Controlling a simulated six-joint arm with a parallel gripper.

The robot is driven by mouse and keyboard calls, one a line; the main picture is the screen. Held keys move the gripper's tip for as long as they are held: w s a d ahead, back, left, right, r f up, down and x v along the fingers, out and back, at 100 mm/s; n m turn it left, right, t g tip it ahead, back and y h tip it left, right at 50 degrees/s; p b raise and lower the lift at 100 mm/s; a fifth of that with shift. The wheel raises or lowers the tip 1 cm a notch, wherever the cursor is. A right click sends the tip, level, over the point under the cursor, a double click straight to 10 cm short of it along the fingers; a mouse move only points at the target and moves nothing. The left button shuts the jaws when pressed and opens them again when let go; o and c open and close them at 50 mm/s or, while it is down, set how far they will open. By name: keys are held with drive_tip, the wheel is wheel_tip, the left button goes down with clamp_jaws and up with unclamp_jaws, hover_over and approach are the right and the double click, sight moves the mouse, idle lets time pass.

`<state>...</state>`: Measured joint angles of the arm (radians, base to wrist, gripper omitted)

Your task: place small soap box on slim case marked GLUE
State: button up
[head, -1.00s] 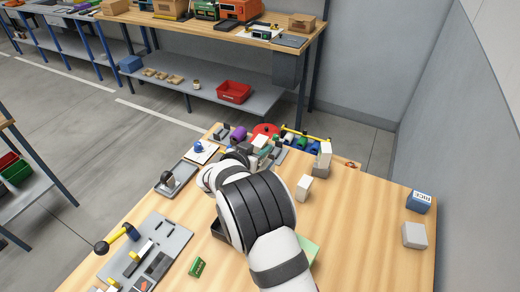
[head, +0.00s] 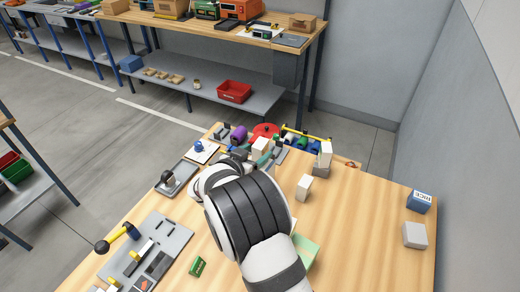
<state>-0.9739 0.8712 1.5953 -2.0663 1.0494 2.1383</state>
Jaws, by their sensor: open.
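My gripper (head: 240,157) is mostly hidden behind my own white and black arm, among the cluster of items at the table's far end. It is open; I cannot make out its fingertips clearly. A white box (head: 260,147) stands close to its right. A small green box (head: 197,266) with unreadable lettering lies at the front left of the table. A pale green flat thing (head: 306,252) is partly hidden by my arm. I cannot read SOAP or GLUE on anything, so I cannot tell which things are the soap box and slim case.
Cream boxes (head: 304,187) stand right of my arm. A blue lettered box (head: 418,202) and a pale grey box (head: 414,235) sit at the right edge. A grey tray (head: 177,178) and grey tool board (head: 170,240) lie left. The right middle of the table is bare.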

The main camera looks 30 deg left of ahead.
drive_tip(key=v, duration=0.9)
drive_tip(key=s+d+r+m+g+h, duration=0.1)
drive_tip(key=d+r+m+g+h, duration=0.15)
drive_tip(key=d, duration=0.75)
drive_tip(key=s+d+r+m+g+h, duration=0.1)
drive_tip(key=d+g+h, duration=0.15)
drive_tip(key=d, duration=0.75)
drive_tip(key=s+d+r+m+g+h, duration=0.1)
drive_tip(key=d+r+g+h, duration=0.15)
drive_tip(key=d, duration=0.85)
drive_tip(key=s+d+f+m+g+y, duration=0.1)
drive_tip(key=s+d+g+y, duration=0.1)
drive_tip(key=s+d+g, duration=0.5)
drive_tip(key=s+a+y, duration=0.2)
drive_tip(key=s+y, duration=0.1)
drive_tip(key=s, duration=0.4)
drive_tip(key=s+a+y, duration=0.2)
drive_tip(key=s+y, duration=0.2)
drive_tip(key=s, duration=0.3)
drive_tip(key=shift+s+a+f+t, duration=0.25)
drive_tip(key=shift+s+f+t, duration=0.15)
drive_tip(key=shift+f, duration=0.1)
